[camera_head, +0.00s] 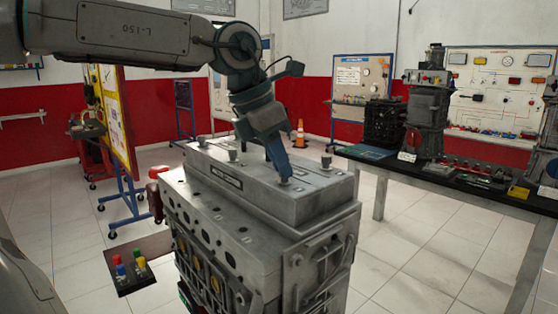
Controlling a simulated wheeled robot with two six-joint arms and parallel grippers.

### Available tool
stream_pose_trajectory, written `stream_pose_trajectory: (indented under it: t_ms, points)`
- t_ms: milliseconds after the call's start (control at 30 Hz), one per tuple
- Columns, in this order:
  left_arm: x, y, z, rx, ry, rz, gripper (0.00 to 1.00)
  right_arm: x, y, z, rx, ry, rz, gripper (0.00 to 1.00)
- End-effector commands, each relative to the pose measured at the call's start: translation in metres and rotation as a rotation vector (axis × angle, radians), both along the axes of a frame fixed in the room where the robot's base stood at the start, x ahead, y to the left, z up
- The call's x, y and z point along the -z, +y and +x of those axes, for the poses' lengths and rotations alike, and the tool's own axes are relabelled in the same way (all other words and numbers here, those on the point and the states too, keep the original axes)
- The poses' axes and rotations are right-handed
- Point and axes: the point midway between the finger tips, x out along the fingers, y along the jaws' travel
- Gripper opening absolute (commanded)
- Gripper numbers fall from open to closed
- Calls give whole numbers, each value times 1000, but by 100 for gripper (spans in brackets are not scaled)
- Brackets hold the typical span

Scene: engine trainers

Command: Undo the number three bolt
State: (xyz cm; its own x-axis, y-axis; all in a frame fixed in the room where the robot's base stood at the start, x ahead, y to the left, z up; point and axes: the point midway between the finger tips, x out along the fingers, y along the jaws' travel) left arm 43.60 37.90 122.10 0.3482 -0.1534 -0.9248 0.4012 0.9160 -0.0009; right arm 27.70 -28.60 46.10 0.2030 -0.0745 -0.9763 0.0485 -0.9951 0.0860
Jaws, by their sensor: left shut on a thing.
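A grey engine block (250,250) stands in the middle of the view with a flat grey cover (310,200) on top. Bolts stand up from the cover: one at the back left (201,142), one near the middle left (232,154) and one at the right (326,161). My left gripper (284,180) reaches down onto the cover between the middle and right bolts. It is shut on a bolt there, which its fingers mostly hide. I cannot read any bolt number. My right gripper is not in view.
A dark tray (151,281) with red, yellow, green and blue pieces juts out left of the block. A black workbench (465,184) with engine parts stands at the right. A yellow board (112,118) on a blue stand is at the left. White floor is clear between them.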

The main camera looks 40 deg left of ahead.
Motion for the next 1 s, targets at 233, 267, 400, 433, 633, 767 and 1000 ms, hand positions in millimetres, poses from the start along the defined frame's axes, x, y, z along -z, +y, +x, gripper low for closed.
stream_pose_trajectory:
  t_ms: [233,267,400,433,633,767,1000]
  points:
    - [-1,0,0,1,-1,1,33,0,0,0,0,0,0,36]
    - [-1,0,0,1,-1,1,39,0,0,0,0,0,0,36]
    - [0,0,0,1,-1,0,39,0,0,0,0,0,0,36]
    - [0,0,0,1,-1,0,39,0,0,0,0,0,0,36]
    - [-6,1,-2,0,-2,0,39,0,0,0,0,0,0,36]
    - [-24,4,-7,-2,-6,1,39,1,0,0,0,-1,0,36]
    - [-69,12,-25,-2,-5,2,39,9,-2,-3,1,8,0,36]
